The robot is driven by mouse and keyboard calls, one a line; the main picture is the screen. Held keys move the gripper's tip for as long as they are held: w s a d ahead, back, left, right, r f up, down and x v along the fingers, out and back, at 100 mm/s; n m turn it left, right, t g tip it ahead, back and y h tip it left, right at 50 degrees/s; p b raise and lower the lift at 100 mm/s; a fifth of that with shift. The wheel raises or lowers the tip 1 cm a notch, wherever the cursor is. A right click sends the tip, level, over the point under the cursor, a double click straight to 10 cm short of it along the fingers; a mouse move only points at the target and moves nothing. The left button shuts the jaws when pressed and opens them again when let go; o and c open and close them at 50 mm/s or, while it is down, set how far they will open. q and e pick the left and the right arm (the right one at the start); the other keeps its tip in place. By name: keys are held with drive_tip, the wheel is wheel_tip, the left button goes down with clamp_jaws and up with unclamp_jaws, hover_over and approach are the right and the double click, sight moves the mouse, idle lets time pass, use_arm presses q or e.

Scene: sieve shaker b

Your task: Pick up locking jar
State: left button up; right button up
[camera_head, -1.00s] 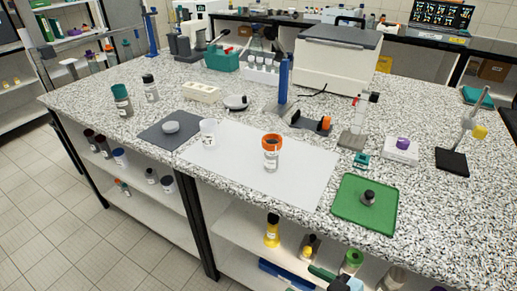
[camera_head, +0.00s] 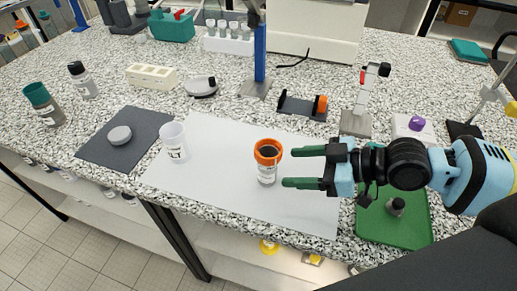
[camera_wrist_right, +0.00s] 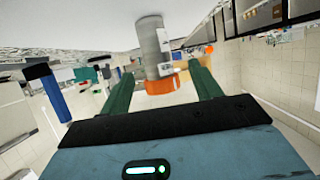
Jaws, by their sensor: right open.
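The jar with an orange collar (camera_head: 267,163), which I take for the locking jar, stands upright on the white sheet (camera_head: 225,185). It has a clear body, a label and dark contents. My right gripper (camera_head: 285,167) is open, lying level just right of the jar, its green fingers pointing at it. In the right wrist view the jar (camera_wrist_right: 154,47) appears upside down beyond and between the fingertips (camera_wrist_right: 162,80). It does not look gripped. My left gripper is not in view.
A white cup (camera_head: 174,144) stands left of the jar. A grey disc (camera_head: 120,135) lies on a dark mat (camera_head: 97,152). A green tray (camera_head: 415,235) with a small weight (camera_head: 395,206) lies below my right arm. A black and orange holder (camera_head: 302,107) stands behind.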

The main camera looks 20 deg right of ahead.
sight(277, 164)
drive_tip(key=shift+s+a+r, duration=0.1)
drive_tip(key=shift+a, duration=0.25)
drive_tip(key=shift+p+x, duration=0.3)
drive_tip(key=shift+x, duration=0.5)
drive_tip(key=shift+w, duration=0.25)
drive_tip(key=shift+w+a+f, duration=0.15)
drive_tip(key=shift+a+f, duration=0.05)
drive_tip(key=shift+f, duration=0.05)
drive_tip(key=x, duration=0.2)
drive_tip(key=p+x, duration=0.1)
drive_tip(key=x, duration=0.1)
drive_tip(key=shift+w+d+r, duration=0.1)
drive_tip(key=shift+w+d, duration=0.15)
drive_tip(key=shift+w, duration=0.1)
drive_tip(key=shift+w+a+f, duration=0.15)
drive_tip(key=shift+a+f, duration=0.05)
drive_tip(key=shift+a, duration=0.1)
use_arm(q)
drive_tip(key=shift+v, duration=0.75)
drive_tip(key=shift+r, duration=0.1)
use_arm(e)
drive_tip(key=shift+c, duration=0.4)
